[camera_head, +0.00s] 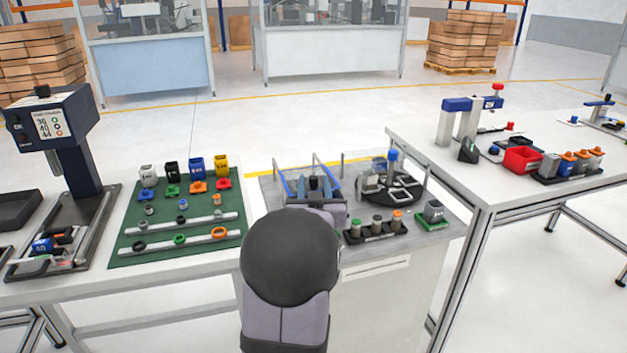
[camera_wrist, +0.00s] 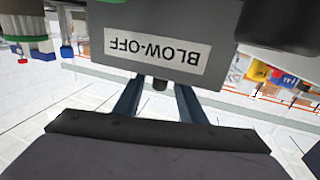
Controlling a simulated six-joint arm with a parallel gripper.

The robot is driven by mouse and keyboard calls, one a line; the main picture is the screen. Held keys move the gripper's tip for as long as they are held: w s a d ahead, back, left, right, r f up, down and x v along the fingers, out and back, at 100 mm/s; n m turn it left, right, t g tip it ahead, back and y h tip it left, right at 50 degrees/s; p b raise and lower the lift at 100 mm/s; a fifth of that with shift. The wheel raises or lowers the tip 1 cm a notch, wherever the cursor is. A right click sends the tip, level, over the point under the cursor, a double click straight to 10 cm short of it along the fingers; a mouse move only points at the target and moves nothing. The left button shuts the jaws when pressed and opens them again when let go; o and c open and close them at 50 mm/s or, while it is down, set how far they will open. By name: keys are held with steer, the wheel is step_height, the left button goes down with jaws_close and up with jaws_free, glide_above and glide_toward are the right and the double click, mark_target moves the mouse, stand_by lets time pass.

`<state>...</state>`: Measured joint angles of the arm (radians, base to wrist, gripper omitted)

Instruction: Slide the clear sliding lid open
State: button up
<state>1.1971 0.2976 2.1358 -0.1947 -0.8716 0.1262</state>
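In the head view, my dark rounded arm link stands in front of the middle station and hides part of it. My gripper (camera_wrist: 159,101) shows in the wrist view as two dark blue-grey fingers, spread apart. They point toward a grey box labelled BLOW-OFF (camera_wrist: 218,30), which appears upside down. A small dark knob (camera_wrist: 160,84) shows between the fingers, with gaps beside it; I cannot tell its depth. In the head view, the station with blue rails (camera_head: 287,186) lies just beyond my arm. I cannot make out the clear sliding lid in either view.
Right of the blue rails stand a round dark turntable (camera_head: 411,192) and a black rack (camera_head: 357,239) of small parts. A green mat (camera_head: 125,258) with cups, rings and rails lies left. A dark blue press (camera_head: 80,150) stands far left. Another table (camera_head: 487,190) is at right.

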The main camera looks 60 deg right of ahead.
steer(key=shift+v, duration=0.8)
steer(key=r+p, duration=0.1)
steer(key=p, duration=0.2)
steer(key=shift+r, duration=0.1)
steer(key=shift+p, duration=0.5)
steer(key=shift+w+d, duration=0.15)
steer(key=shift+d, duration=0.1)
glide_toward(313, 170)
steer(key=shift+w+d+r+p, duration=0.2)
steer(key=shift+w+d+r, duration=0.3)
steer(key=shift+d+r, duration=0.35)
steer(key=shift+w+d+r+p, duration=0.15)
steer(key=shift+w+d+r, duration=0.35)
steer(key=shift+d+r, duration=0.3)
